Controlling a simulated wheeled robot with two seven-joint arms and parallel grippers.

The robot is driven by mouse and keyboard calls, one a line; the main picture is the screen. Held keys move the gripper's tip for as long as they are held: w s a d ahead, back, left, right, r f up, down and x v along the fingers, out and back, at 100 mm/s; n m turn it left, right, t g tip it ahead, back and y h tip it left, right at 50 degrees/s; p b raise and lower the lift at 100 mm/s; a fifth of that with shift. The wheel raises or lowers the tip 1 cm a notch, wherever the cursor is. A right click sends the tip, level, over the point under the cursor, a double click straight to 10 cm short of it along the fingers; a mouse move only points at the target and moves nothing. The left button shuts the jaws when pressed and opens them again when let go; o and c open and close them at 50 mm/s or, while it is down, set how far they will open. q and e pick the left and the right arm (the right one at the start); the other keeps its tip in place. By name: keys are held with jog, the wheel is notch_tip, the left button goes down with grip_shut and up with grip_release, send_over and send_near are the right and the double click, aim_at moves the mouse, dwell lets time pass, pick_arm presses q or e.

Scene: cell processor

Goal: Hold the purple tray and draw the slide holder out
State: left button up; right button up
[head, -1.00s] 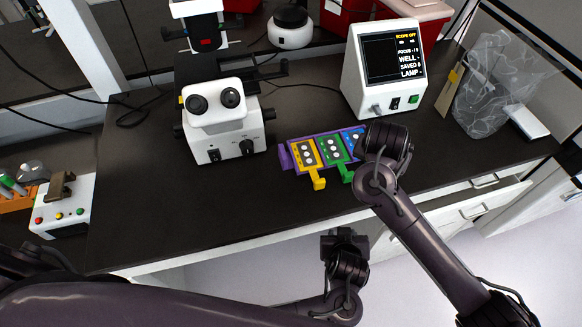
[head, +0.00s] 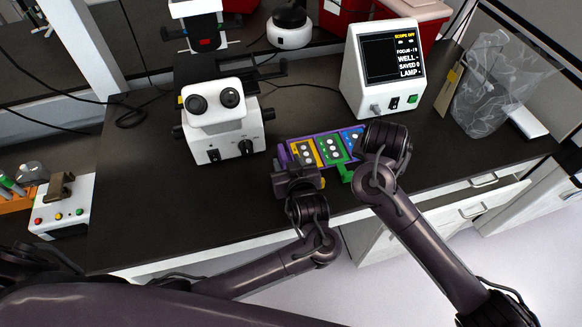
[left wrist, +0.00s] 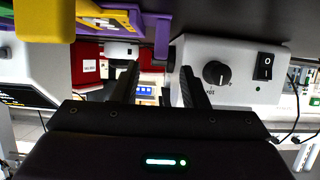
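The purple tray (head: 282,153) lies on the black bench, holding a yellow slide holder (head: 305,151), a green one (head: 331,149) and a blue one (head: 351,138). My left gripper (head: 292,176) is at the tray's front left corner and covers most of the yellow handle. In the left wrist view its fingers (left wrist: 160,72) are apart, with the tray's purple end tab (left wrist: 162,35) in the gap near the tips; contact is not visible. My right gripper (head: 386,140) is over the tray's right end by the blue holder. Its fingers are hidden.
A white microscope (head: 222,120) stands left of the tray. A white control box (head: 383,75) with a screen is behind it to the right. A clear bag (head: 495,85) is farther right. Bench on the left is clear.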

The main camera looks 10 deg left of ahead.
aim_at(283, 154)
pick_arm(q)
jog(key=x, duration=0.5)
jog(key=shift+w+a+f, duration=0.15)
jog(key=shift+w+a, duration=0.05)
jog(key=shift+c, duration=0.4)
grip_shut()
dwell(0.9)
